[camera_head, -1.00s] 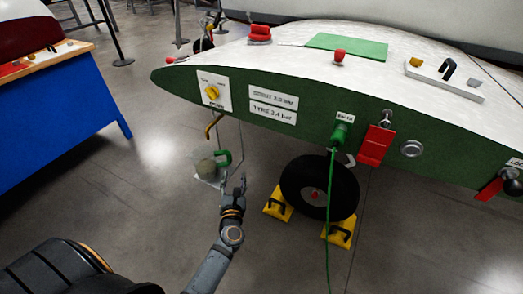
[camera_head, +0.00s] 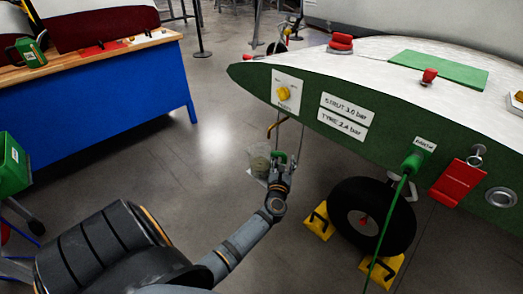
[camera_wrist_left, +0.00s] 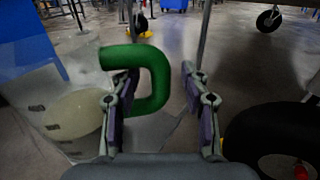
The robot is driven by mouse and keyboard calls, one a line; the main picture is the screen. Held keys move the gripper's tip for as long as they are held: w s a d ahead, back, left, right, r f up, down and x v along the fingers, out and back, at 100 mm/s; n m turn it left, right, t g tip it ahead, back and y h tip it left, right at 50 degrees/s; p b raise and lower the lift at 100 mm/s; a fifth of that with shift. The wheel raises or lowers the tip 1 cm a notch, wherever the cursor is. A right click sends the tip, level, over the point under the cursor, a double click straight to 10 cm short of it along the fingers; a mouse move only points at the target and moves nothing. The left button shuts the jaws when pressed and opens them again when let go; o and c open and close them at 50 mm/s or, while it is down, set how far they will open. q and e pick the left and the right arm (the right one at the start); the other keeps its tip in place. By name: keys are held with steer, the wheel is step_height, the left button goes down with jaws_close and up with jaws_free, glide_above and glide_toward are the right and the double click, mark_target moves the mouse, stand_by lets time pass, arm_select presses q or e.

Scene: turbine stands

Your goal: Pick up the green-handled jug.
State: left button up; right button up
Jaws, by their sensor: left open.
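The green-handled jug (camera_head: 259,158) is clear, with pale liquid in it. It hangs or stands on a small plate under the wing's front edge; I cannot tell which. In the left wrist view its clear body (camera_wrist_left: 60,115) fills the left side, and its green handle (camera_wrist_left: 158,80) shows large. My left gripper (camera_head: 283,163) is at the handle and partly hides it. In the left wrist view the gripper (camera_wrist_left: 160,75) is open, with the handle's upright bar between the fingers in the picture. The left finger overlaps the handle's loop; contact is unclear. My right gripper is out of view.
The green and white wing (camera_head: 350,105) is above and right of the jug. A wheel (camera_head: 372,218) with yellow chocks (camera_head: 319,222) stands to the right. A green cable (camera_head: 385,235) hangs in front. A blue bench (camera_head: 90,100) stands at the left. The floor between is clear.

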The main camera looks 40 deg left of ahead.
arm_select(q)
steer(key=shift+w+a, duration=0.25)
steer(key=shift+w, duration=0.25)
steer(key=shift+c, duration=0.3)
jaws_close()
